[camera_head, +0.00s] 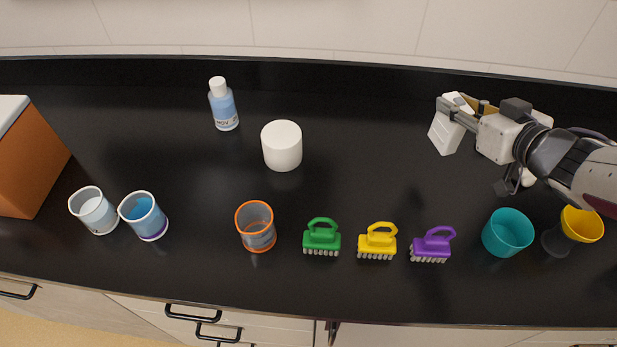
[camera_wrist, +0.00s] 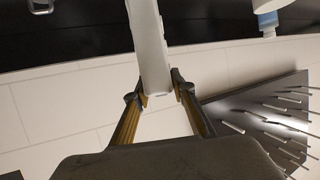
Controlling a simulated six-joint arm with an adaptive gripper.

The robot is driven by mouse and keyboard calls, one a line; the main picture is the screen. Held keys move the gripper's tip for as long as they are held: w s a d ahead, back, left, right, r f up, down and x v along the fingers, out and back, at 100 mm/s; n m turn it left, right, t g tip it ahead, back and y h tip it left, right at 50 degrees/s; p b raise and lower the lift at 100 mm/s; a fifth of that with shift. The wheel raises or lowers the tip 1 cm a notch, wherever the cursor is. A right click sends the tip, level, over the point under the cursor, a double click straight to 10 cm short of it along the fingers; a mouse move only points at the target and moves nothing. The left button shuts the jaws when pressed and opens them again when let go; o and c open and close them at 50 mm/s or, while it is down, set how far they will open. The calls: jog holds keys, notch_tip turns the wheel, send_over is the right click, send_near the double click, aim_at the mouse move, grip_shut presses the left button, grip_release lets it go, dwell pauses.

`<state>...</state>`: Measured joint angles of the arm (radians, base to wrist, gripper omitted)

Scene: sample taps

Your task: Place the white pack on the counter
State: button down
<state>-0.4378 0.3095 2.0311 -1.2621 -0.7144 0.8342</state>
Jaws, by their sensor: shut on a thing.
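The white pack (camera_head: 445,132) is at the right rear of the black counter (camera_head: 350,120), tilted in the head view. My gripper (camera_head: 462,108) is shut on its upper part. In the wrist view the pack (camera_wrist: 151,45) stands between the two fingertips (camera_wrist: 160,92) and runs up out of the picture. I cannot tell for sure whether its lower end touches the counter.
A white cylinder (camera_head: 282,146) and a blue bottle (camera_head: 223,105) stand left of the pack. Green (camera_head: 322,238), yellow (camera_head: 377,242) and purple (camera_head: 431,246) brushes line the front, with a teal cup (camera_head: 507,233) to their right. A pegged rack (camera_wrist: 265,115) is in the wrist view.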

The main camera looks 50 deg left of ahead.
aim_at(442, 142)
dwell(0.5)
jog(key=shift+f, duration=3.1)
jog(key=shift+f, duration=1.9)
jog(key=c, duration=1.7)
grip_release()
jog(key=shift+f, duration=0.15)
